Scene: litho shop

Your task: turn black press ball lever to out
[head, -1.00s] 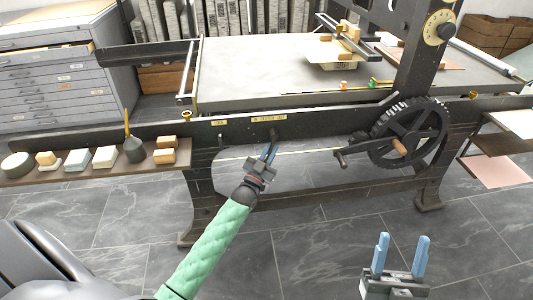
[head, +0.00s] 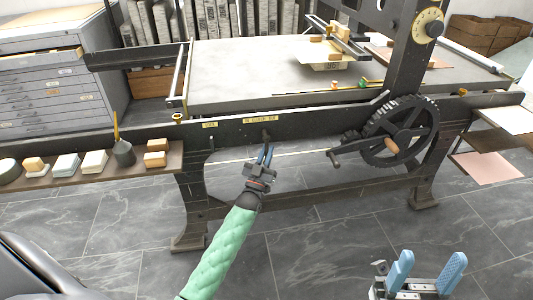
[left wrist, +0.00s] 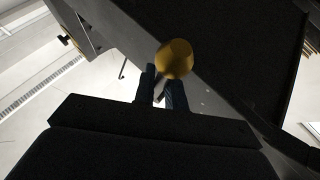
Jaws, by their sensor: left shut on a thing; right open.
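The black press (head: 300,127) stands across the view, with two small yellow label plates on its front beam, one on the left (head: 210,125) and one on the right (head: 259,121); their lettering is too small to read. The ball lever (head: 267,136) shows as a small dark stub below the right plate. In the left wrist view its ball (left wrist: 175,58) is gold, at the fingertips. My left gripper (head: 265,153) is shut on the lever, its blue fingers partly hiding it. My right gripper (head: 428,262) is open and empty at the lower right, away from the press.
A large black gear wheel (head: 400,132) with a crank handle stands right of the lever. A shelf (head: 100,172) with several blocks and pots sticks out at left. The press legs reach the tiled floor (head: 310,250), which is clear in front.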

